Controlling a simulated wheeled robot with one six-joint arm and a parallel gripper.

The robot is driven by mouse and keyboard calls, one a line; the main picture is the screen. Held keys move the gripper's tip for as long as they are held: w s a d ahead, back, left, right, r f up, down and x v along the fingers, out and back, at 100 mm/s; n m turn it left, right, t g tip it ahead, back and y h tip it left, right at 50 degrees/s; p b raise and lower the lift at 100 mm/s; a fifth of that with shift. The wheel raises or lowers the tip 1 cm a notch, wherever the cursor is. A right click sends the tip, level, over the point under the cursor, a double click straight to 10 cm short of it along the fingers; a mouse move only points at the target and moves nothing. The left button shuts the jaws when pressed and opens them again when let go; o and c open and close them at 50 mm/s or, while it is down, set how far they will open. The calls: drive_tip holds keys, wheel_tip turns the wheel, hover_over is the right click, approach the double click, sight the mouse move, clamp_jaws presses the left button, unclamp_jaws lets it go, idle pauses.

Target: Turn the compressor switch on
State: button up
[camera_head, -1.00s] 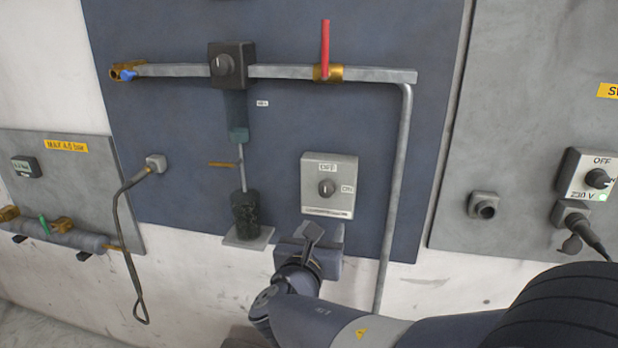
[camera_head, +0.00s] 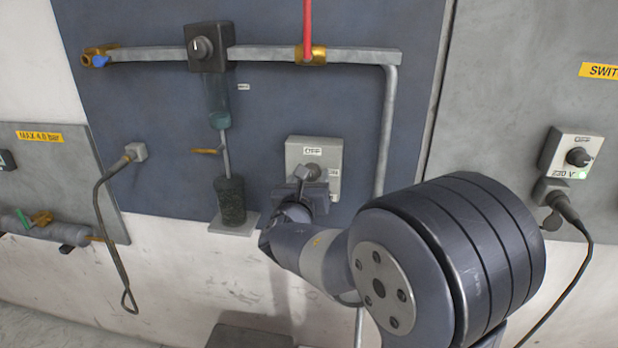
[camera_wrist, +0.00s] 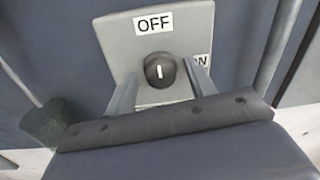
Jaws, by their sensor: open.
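The compressor switch is a light grey box (camera_head: 314,151) on the blue panel, with an OFF label at its top and an ON label at its right. In the wrist view its black round knob (camera_wrist: 160,70) shows a white mark that stands upright, towards the OFF label (camera_wrist: 153,22). The ON label (camera_wrist: 201,41) is partly hidden by a finger. My gripper (camera_wrist: 161,85) is open, with one finger on each side of the knob. I cannot tell whether the fingers touch it. In the head view my gripper (camera_head: 303,178) hides the knob and the lower part of the box.
A grey pipe (camera_head: 386,130) runs down just right of the switch box. A dark cylinder (camera_head: 230,200) on a small shelf stands to its left. A red-handled valve (camera_head: 308,45) is above. Another switch (camera_head: 575,155) is on the right panel.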

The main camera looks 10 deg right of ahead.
drive_tip(key=c, duration=1)
drive_tip(key=shift+o, duration=0.2)
